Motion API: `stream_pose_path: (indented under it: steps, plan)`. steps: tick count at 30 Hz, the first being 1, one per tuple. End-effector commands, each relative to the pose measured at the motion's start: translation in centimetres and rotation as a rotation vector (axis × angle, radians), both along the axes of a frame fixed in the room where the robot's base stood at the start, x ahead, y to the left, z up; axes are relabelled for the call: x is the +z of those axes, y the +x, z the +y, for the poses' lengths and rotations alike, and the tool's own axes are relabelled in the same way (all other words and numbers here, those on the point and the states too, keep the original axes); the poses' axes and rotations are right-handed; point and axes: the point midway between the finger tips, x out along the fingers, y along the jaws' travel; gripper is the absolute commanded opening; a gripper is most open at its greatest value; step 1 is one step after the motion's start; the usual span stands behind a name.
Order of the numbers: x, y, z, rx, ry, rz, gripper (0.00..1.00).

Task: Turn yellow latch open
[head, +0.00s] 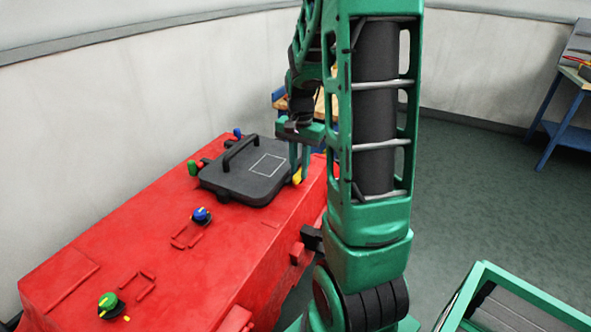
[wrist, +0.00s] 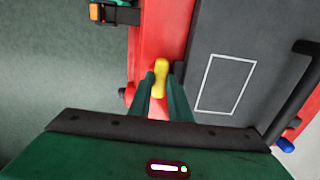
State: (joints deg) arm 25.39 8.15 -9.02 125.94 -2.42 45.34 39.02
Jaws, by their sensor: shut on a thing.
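The yellow latch (wrist: 160,78) shows between my gripper's two green fingers in the wrist view, beside the edge of the dark lid. In the head view the yellow latch (head: 297,176) is at the lid's right corner. My gripper (head: 300,165) points down there and is shut on the latch. It also shows in the wrist view (wrist: 161,92). The dark square lid (head: 238,183) lies flat on the red tank (head: 150,235). The latch's base is partly hidden by the fingers.
A green latch (head: 193,168) and a blue latch (head: 238,133) sit at other lid corners. A blue knob (head: 201,216) and a green knob (head: 108,304) stand on the tank top. A blue-legged table (head: 560,125) stands far right.

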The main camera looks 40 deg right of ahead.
Motion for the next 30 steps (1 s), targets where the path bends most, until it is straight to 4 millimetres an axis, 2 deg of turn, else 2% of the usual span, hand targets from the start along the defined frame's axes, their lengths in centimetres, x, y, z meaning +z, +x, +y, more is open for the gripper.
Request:
stream_pose_path:
  steps: [1,3,14,17,30]
  plan:
    - [-0.1,-0.3,0.1,-0.004,0.003,0.007,0.22]
    - [-0.1,-0.2,0.0,-0.003,0.003,0.006,0.36]
    - [0.3,-0.1,0.0,-0.001,0.001,0.001,0.36]
    - [1.3,0.0,0.0,0.000,-0.001,0.000,0.36]
    - [8.9,-0.1,0.0,-0.002,-0.001,0.002,0.36]
